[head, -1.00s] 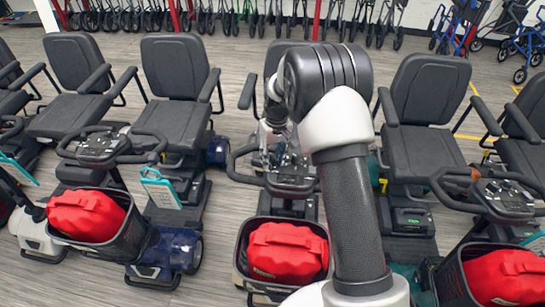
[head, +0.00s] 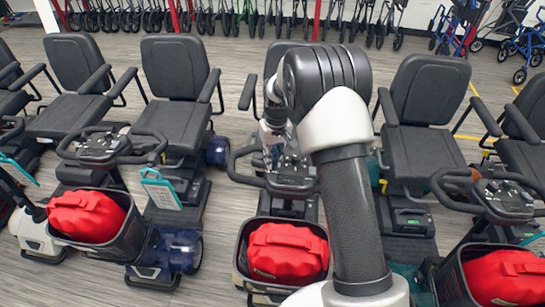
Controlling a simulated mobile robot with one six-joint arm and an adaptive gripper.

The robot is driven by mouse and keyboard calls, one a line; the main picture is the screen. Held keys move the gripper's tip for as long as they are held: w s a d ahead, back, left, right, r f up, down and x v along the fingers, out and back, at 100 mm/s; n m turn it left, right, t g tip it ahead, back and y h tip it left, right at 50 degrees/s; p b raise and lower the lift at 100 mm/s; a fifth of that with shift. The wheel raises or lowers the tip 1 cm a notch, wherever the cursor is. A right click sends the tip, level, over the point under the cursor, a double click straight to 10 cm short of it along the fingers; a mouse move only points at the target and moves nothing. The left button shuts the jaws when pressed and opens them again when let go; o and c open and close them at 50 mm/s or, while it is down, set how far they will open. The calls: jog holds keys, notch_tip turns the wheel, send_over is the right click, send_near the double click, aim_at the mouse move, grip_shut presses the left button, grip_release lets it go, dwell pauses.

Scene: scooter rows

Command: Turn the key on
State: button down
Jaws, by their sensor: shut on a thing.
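The middle scooter's control console (head: 290,180) sits between black looped handlebars, partly behind my arm. My gripper (head: 281,163) points down onto this console, left of my large dark elbow joint. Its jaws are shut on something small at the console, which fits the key. The key itself is too small and too covered by the jaws to make out, so its turn angle cannot be told.
A red bag (head: 287,252) sits in the black front basket (head: 243,262) below the console. Scooters with similar red bags stand on both sides, with black seats (head: 425,92) behind. Rollators (head: 180,18) line the wall. Grey floor shows between the scooters.

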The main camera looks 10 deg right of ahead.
jog(key=m+p, duration=0.2)
jog(key=m, duration=0.3)
jog(key=shift+h, duration=0.4)
jog(key=m+p, duration=0.1)
jog(key=m, duration=0.5)
jog(key=shift+h, duration=0.3)
jog(key=shift+m+g, duration=0.3)
jog(key=c, duration=1.6)
grip_release()
jog(key=shift+r, duration=0.1)
notch_tip(320, 180, up, 12)
jog(key=shift+w+a, duration=0.35)
jog(key=shift+w, duration=0.05)
